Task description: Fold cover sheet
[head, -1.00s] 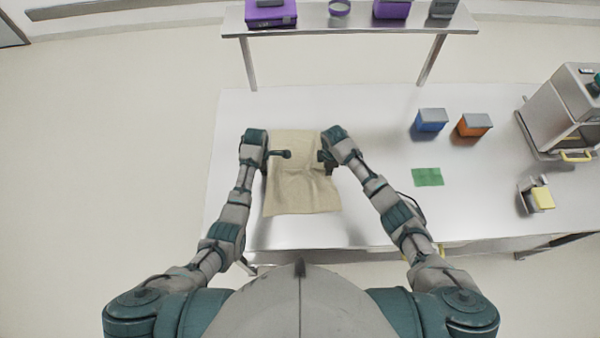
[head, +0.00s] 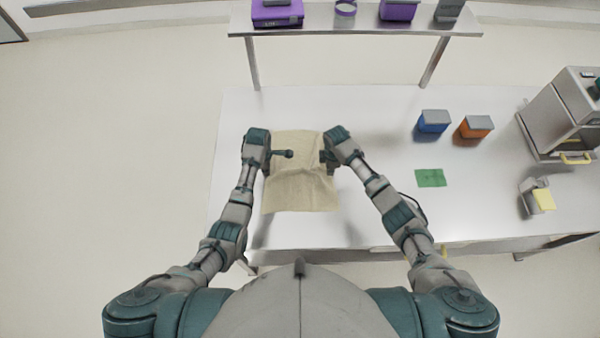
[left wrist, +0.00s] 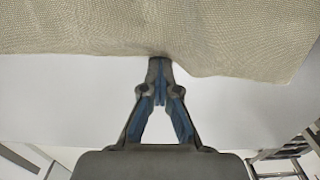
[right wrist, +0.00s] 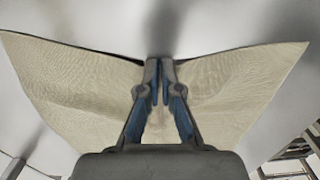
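The beige cover sheet (head: 300,190) lies on the metal table in front of me, wrinkled near its middle and right side. My left gripper (head: 267,164) is at its left edge; in the left wrist view the fingertips (left wrist: 160,62) are together on the edge of the sheet (left wrist: 80,30), which puckers there. My right gripper (head: 326,158) is at its right edge; in the right wrist view the closed fingertips (right wrist: 159,62) pinch the sheet's edge (right wrist: 75,80), which spreads out to both sides.
The table (head: 375,215) is bare around the sheet. To the right are a blue bin (head: 433,126), an orange bin (head: 473,131), a green patch (head: 431,178), a small holder with a yellow item (head: 543,199) and a grey machine (head: 560,115). A shelf (head: 350,31) with purple boxes stands behind.

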